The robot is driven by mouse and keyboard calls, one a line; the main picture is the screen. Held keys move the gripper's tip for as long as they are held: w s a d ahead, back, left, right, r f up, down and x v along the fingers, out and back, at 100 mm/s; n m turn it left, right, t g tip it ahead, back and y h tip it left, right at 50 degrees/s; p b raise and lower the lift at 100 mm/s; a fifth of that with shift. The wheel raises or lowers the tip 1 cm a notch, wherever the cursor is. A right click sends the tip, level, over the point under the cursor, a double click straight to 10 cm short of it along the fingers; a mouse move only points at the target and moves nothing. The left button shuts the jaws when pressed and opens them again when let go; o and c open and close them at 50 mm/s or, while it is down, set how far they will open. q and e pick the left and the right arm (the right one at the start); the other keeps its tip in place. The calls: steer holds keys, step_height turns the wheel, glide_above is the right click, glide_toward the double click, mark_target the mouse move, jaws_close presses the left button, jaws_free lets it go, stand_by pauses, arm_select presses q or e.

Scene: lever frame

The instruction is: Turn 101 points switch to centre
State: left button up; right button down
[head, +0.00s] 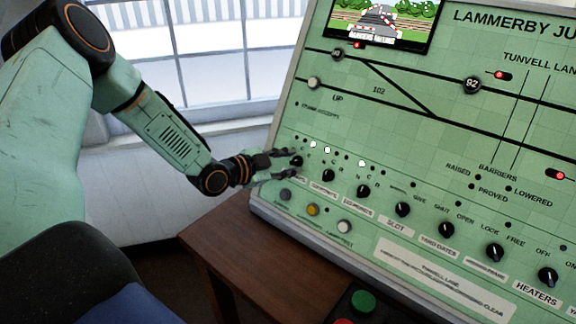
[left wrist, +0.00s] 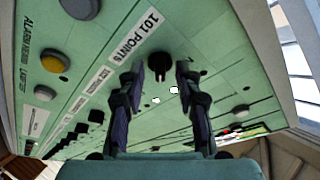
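The 101 points switch is a small black rotary knob (head: 297,161) at the left end of the lower knob row on the green sloping panel. In the left wrist view the knob (left wrist: 158,62) is beside its white "101 POINTS" label (left wrist: 136,35). My left gripper (head: 294,163) reaches in from the left to this knob. In the left wrist view its two dark fingers (left wrist: 162,72) are apart, one on either side of the knob, with gaps visible. I cannot tell exactly where the knob points. My right gripper is not in view.
More black knobs (head: 403,209) continue to the right along the panel (head: 440,140). Grey, yellow (head: 313,210) and white buttons lie below the gripper. A brown wooden table (head: 240,235) and a green push button (head: 363,303) are in front. A window (head: 215,50) is behind.

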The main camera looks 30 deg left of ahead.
arm_select(q)
jaws_close()
stand_by(0.4)
stand_by(0.4)
steer(key=n+y, duration=0.1)
steer(key=n, duration=0.4)
steer(key=shift+d+f+t, duration=0.1)
steer(key=shift+t, duration=0.3)
steer(key=n+y+b, duration=0.1)
steer(key=n, duration=0.3)
steer(key=shift+d+n, duration=0.1)
steer(key=shift+n, duration=0.3)
steer(key=shift+n+y, duration=0.3)
jaws_free()
